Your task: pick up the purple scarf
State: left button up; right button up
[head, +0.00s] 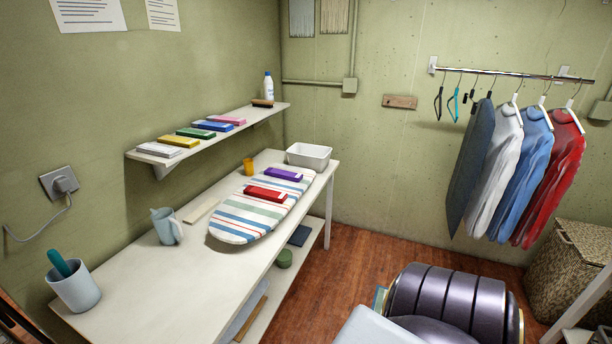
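The purple scarf (283,174) appears as a flat folded purple bundle with a small pale label. It lies on the far part of the striped ironing board (238,223), which rests on the long white table (118,296). A similar folded red bundle (265,194) lies just in front of it on the same board, close to it. Nothing covers the purple scarf. Neither of my grippers shows in the head view.
A wall shelf (171,159) holds several folded bundles and a white bottle (268,86). A white basin (309,155) and an orange cup (248,166) stand near the scarf. A pitcher (166,226) stands nearer. Clothes hang at right; wooden floor (345,262) shows beside the table.

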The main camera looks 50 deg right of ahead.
aim_at(287, 175)
jog(key=z, duration=1.55)
jog(key=i+l, duration=0.3)
jog(key=l, duration=0.2)
jog(key=i+l, duration=0.3)
jog(key=l, duration=0.15)
jog(key=i+l+z, duration=0.1)
jog(key=i+l, duration=0.15)
jog(key=l, duration=0.25)
jog(key=i+l, duration=0.35)
jog(key=l, duration=0.1)
